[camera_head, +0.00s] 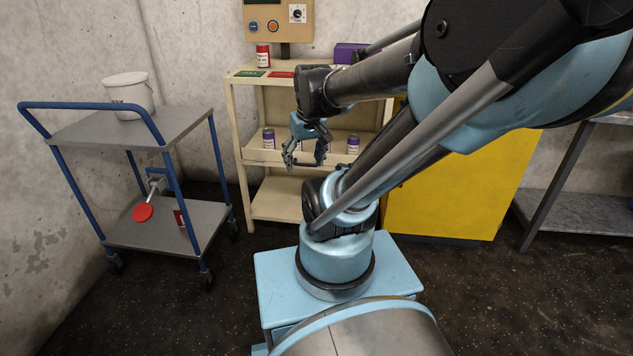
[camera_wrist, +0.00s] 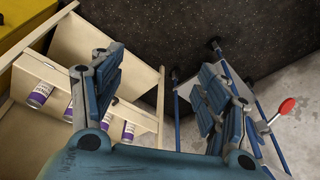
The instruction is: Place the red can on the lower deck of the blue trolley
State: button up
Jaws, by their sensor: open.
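A red can (camera_head: 263,56) with a white label stands on the cream rack's top shelf. The blue trolley (camera_head: 130,137) stands at the left. On its lower deck (camera_head: 150,238), a small red object with a white patch (camera_head: 180,217) sits partly behind the front post; I cannot tell for sure whether it is a can. My gripper (camera_head: 305,158) is open and empty, in front of the rack's middle shelf. Its spread fingers (camera_wrist: 160,92) also show in the wrist view with nothing between them. The trolley (camera_wrist: 176,132) is partly hidden behind the right finger there.
Purple-labelled cans (camera_head: 268,139) stand on the rack's middle shelf. Green (camera_head: 250,74) and red (camera_head: 281,74) mats lie on its top. A white bucket (camera_head: 128,91) is on the trolley's upper deck. A red disc (camera_head: 142,212) on a handle juts over the lower deck.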

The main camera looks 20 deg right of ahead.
jog(key=s+d+f+m, duration=0.1)
jog(key=s+d+f, duration=0.1)
jog(key=s, duration=0.5)
jog(key=shift+s+f+g+h, duration=0.3)
jog(key=shift+f+g, duration=0.1)
jog(key=shift+f, duration=0.35)
jog(key=shift+w+f, duration=0.2)
jog(key=shift+w, duration=0.2)
